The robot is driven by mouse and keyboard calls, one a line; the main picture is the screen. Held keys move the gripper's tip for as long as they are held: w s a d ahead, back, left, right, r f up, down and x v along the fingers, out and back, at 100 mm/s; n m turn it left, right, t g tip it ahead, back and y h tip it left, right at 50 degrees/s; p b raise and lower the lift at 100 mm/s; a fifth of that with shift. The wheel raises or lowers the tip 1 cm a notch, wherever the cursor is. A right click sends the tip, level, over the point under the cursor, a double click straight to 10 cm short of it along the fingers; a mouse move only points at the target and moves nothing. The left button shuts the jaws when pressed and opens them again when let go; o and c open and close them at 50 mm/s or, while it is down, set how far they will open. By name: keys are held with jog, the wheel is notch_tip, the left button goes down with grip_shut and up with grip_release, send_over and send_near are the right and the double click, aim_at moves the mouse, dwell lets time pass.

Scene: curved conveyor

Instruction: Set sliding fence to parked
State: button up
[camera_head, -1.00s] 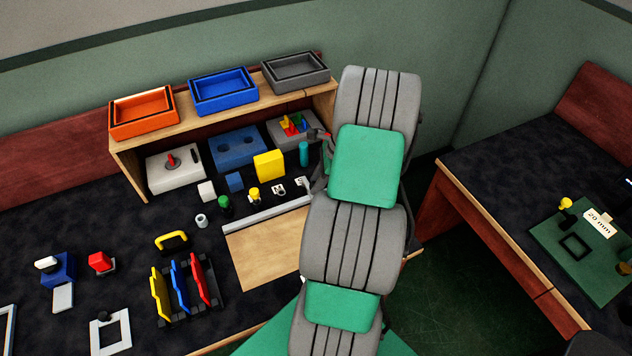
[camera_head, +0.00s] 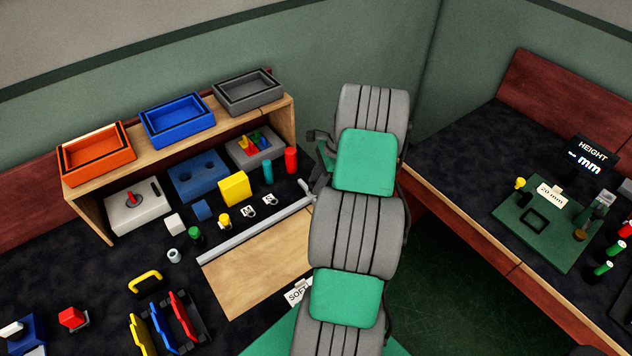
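A long light-grey bar (camera_head: 255,231), which looks like the sliding fence, lies along the back edge of a bare wooden board (camera_head: 255,265) on the dark bench. Its right end reaches up to my arm, and I cannot read any parked mark. My gripper (camera_head: 318,150) shows only as dark parts at the left side of my arm, above and beyond the bar's right end. My arm hides most of it, so its fingers and any contact are unclear.
Small parts, including a red cylinder (camera_head: 291,160) and a yellow block (camera_head: 233,188), stand behind the bar. A shelf carries orange (camera_head: 70,180), blue and grey trays. A rack of coloured handles (camera_head: 190,325) is at front left. A second bench (camera_head: 450,155) stands right.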

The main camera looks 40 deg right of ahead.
jog(key=o, duration=0.3)
jog(key=shift+s+d, duration=0.1)
jog(key=shift+d, duration=0.1)
jog(key=shift+o, duration=0.5)
jog(key=shift+a, duration=0.15)
jog(key=v, duration=0.7)
jog(key=shift+r, duration=0.4)
